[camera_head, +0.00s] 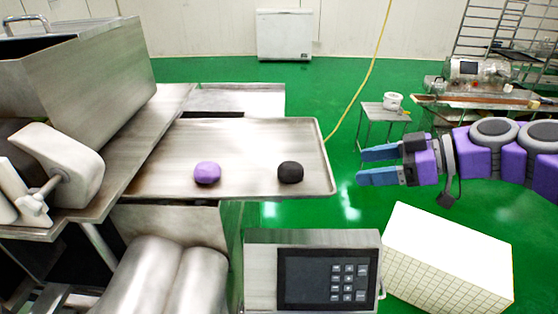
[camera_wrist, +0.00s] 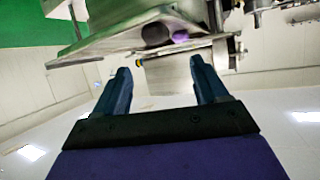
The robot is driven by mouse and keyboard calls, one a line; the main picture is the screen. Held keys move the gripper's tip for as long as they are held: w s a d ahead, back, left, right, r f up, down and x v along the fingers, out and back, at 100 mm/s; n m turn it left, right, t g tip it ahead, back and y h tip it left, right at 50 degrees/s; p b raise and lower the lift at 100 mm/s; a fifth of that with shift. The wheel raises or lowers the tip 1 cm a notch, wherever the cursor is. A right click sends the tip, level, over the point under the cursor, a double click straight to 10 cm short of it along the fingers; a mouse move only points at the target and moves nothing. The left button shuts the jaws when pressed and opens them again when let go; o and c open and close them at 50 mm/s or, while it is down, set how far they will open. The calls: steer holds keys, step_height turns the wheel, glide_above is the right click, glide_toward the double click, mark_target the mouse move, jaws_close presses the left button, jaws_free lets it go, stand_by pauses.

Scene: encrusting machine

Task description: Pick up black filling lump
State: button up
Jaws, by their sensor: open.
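The black filling lump (camera_head: 290,172) sits on the right part of a steel tray (camera_head: 240,135), and a purple lump (camera_head: 207,173) sits to its left on the same tray. In the wrist view the black lump (camera_wrist: 155,34) shows beyond my fingers, with the purple lump (camera_wrist: 180,36) close beside it. My gripper (camera_head: 376,164) is to the right of the tray, past its edge, with its blue fingers pointing left. The fingers are apart with nothing between them, as the wrist view also shows (camera_wrist: 158,80). The gripper is clear of both lumps.
A control panel (camera_head: 327,278) stands in front of the tray. A white tiled block (camera_head: 447,262) lies below my arm at the right. A steel machine (camera_head: 75,80) fills the left. A small table (camera_head: 384,114) stands behind. Space above the tray is clear.

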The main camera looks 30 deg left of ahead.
mark_target(303, 172)
steer(key=x, duration=0.9)
steer(key=w+p+x, duration=0.1)
steer(key=x, duration=0.4)
steer(key=shift+w+a+r, duration=0.1)
steer(key=shift+a+r, duration=0.1)
steer(key=shift+r, duration=0.15)
steer(key=shift+a+f+p, duration=0.1)
steer(key=shift+f+p, duration=0.2)
steer(key=shift+f, duration=0.1)
steer(key=shift+s+a+f, duration=0.25)
steer(key=shift+s+a, duration=0.05)
steer(key=shift+a+f, duration=0.25)
steer(key=shift+a, duration=0.8)
steer(key=shift+c, duration=0.2)
steer(key=shift+s+a, duration=0.1)
steer(key=shift+a, duration=0.25)
steer(key=c, duration=0.3)
steer(key=shift+d, duration=0.6)
steer(key=c, duration=0.5)
steer(key=shift+d, duration=0.2)
